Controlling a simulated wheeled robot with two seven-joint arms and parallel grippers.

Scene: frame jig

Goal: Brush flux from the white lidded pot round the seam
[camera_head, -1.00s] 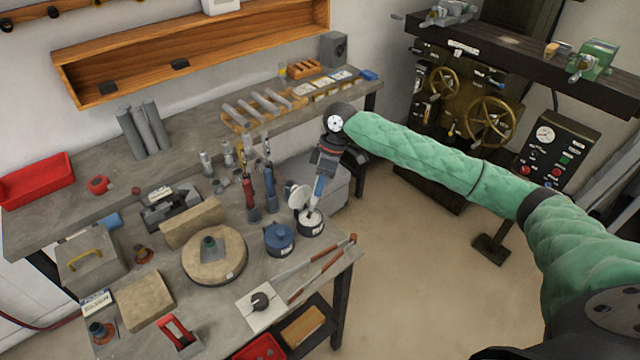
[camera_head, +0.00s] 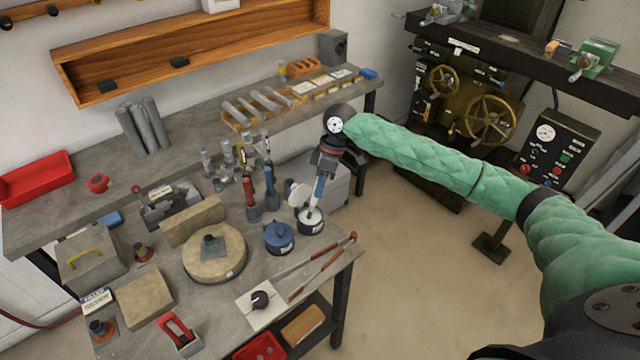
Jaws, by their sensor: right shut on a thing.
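The white lidded pot (camera_head: 311,226) stands near the right end of the front bench, with its lid (camera_head: 298,193) raised open to the left. My right gripper (camera_head: 323,172) points down above the pot and is shut on a brush with a blue handle (camera_head: 319,187). The brush's lower end is at the pot's mouth; its tip is hidden inside or behind the rim. A round tan disc (camera_head: 214,253) with a small grey-green piece (camera_head: 209,243) lies left of the pot. I cannot make out a seam at this size. My left gripper is not in view.
A blue lidded pot (camera_head: 279,238) stands close to the white pot's left. Upright red-handled (camera_head: 250,198) and blue-handled (camera_head: 268,185) tools stand behind it. Long tongs (camera_head: 322,266) lie in front, near the bench edge.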

